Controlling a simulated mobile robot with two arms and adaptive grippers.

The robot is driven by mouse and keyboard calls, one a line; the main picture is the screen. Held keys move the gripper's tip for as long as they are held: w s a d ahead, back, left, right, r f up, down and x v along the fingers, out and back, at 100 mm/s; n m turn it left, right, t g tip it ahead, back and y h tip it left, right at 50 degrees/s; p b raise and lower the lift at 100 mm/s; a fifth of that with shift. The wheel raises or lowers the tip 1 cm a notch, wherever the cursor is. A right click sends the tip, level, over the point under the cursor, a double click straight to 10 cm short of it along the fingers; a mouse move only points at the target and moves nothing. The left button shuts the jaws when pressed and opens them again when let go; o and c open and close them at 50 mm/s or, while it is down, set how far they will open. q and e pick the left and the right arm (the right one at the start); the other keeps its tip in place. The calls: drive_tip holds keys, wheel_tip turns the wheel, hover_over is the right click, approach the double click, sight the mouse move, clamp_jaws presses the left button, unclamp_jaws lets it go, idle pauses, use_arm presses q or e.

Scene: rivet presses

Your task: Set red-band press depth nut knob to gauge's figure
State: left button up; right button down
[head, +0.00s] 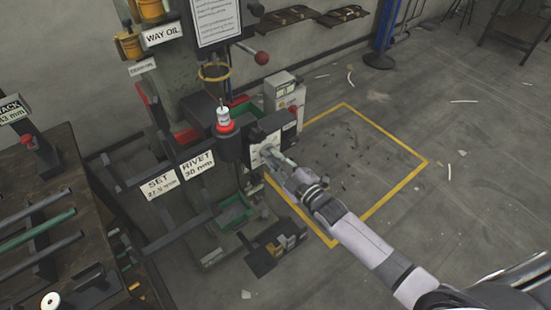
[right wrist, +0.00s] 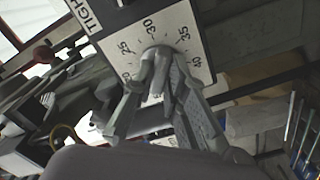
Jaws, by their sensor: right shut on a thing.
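The red-band press (head: 227,146) stands mid-view, with a red ring around its dark head. A white dial plate (head: 257,158) is on its right side, and the plate also shows in the right wrist view (right wrist: 187,22). The plate carries 25, 30, 35 and 40. My right gripper (head: 272,153) is at this plate. In the right wrist view its fingers (right wrist: 156,80) are shut on the grey depth nut knob (right wrist: 157,56), whose exact pointer setting I cannot read. A white box (head: 285,88) with a small display, perhaps the gauge, stands behind; its figure is too small to read.
A sign reading SET (head: 159,186), its figure unclear, and a RIVET 30 mm sign (head: 197,164) hang at the front. A dark bench (head: 75,180) with rods is at left. A yellow floor outline (head: 395,188) surrounds mostly bare floor with scattered scraps at right.

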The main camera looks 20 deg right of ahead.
drive_tip(key=m+p, duration=0.1)
drive_tip(key=m, duration=0.3)
drive_tip(key=shift+m, duration=0.3)
drive_tip(key=m, duration=0.5)
drive_tip(key=shift+m+p, duration=0.3)
drive_tip(key=m, duration=0.5)
drive_tip(key=shift+a, duration=0.1)
drive_tip(key=m+b, duration=0.1)
drive_tip(key=m, duration=0.4)
drive_tip(key=c, duration=1.6)
unclamp_jaws()
